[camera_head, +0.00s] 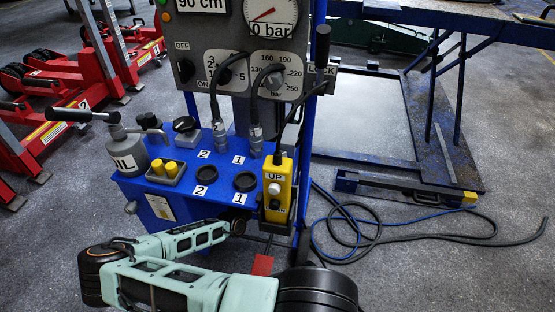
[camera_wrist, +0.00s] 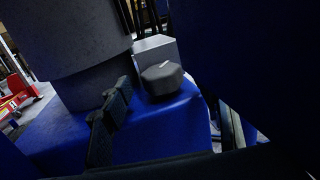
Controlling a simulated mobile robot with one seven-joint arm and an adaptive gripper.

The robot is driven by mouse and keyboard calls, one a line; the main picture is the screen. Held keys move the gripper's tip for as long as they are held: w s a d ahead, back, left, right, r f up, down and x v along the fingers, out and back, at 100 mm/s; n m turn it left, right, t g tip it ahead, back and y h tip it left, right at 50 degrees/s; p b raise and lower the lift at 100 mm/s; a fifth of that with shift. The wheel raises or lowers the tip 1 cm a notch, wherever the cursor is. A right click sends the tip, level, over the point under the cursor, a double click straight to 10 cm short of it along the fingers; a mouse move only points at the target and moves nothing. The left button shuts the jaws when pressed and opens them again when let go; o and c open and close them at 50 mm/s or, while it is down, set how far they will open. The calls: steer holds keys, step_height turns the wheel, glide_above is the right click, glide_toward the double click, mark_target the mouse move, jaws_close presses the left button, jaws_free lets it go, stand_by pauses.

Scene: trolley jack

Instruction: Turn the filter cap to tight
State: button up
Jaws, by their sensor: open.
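The filter cap, a dark faceted knob with a pale mark on top, sits on a small grey block on the blue console (camera_head: 215,190). The cap (camera_head: 185,124) shows in the head view towards the console's back left, and in the wrist view the cap (camera_wrist: 162,80) is right of centre. My gripper (camera_wrist: 115,108) shows in the wrist view as a dark finger left of the cap and apart from it. It is open, and nothing shows between its fingers. The other finger is not clear in the dark. In the head view I cannot make out the gripper.
A grey canister (camera_head: 128,150) with a black-gripped lever stands left of the cap. Yellow plugs (camera_head: 166,168), hose couplings (camera_head: 220,138) and a yellow pendant (camera_head: 277,185) crowd the console. The gauge panel (camera_head: 250,55) rises behind. Hoses (camera_head: 380,235) lie on the floor at right.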

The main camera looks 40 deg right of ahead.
steer(key=v, duration=1)
steer(key=shift+w, duration=0.1)
